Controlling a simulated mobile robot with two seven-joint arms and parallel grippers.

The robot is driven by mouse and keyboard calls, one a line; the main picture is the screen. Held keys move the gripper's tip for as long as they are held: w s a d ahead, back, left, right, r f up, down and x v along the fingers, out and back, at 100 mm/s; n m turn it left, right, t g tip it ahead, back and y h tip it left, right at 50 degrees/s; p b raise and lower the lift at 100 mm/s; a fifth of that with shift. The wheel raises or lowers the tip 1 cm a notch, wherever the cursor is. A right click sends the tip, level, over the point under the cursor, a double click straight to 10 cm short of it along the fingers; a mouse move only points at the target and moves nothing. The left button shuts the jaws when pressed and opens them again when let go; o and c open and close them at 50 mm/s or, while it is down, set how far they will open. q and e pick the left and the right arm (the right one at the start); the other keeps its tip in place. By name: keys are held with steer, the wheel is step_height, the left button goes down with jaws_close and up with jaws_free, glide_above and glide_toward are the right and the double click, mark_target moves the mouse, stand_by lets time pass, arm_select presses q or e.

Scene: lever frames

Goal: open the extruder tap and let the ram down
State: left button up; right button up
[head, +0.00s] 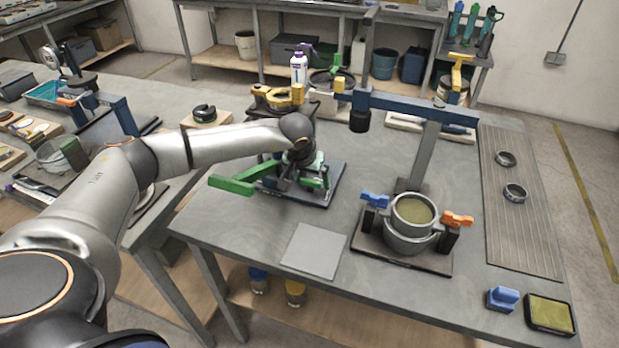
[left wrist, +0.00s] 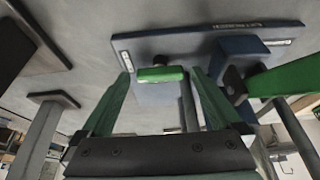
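The extruder appears to be the device on a blue base plate (head: 327,196) near the table's left side, mostly hidden by my left arm. A long green lever (head: 232,186) sticks out from it to the left; a green lever (left wrist: 285,78) also shows in the left wrist view. A small green handle (left wrist: 160,75), perhaps the tap, lies close to the fingertips there, with the plate behind. My left gripper (head: 303,178) is at the device, its green fingers apart on either side of that handle. Contact cannot be told. My right gripper is not in view.
A post with a blue overhead beam (head: 410,104) stands right of the device. In front of it, a pot (head: 413,212) sits between blue and orange clamps. A flat grey sheet (head: 314,250) lies at the front. A blue block (head: 503,298) and dark tray (head: 549,314) lie front right.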

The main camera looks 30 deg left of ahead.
arm_select(q)
steer(key=c, duration=1.2)
